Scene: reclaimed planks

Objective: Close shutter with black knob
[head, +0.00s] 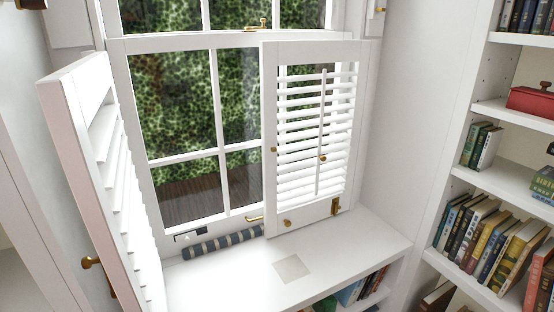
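Two white louvred shutters flank a sash window (185,130). The left shutter (75,140) stands swung out from the window, seen at a steep angle, with a brass-coloured knob (90,262) low beside its edge. The right shutter (269,110) stands across the right part of the window, its lower left corner out over the sill. It has a brass-coloured knob (287,223) at its bottom, a brass latch (335,206) at the lower right and a tilt rod (321,120). I cannot make out a black knob. Neither gripper is in the head view.
A striped draught roll (222,243) lies on the white sill (345,255) along the window. A pale square (292,268) lies on the sill's middle. Shelves (495,178) of books and a red box (532,101) stand at the right. Books also fill the shelf under the sill.

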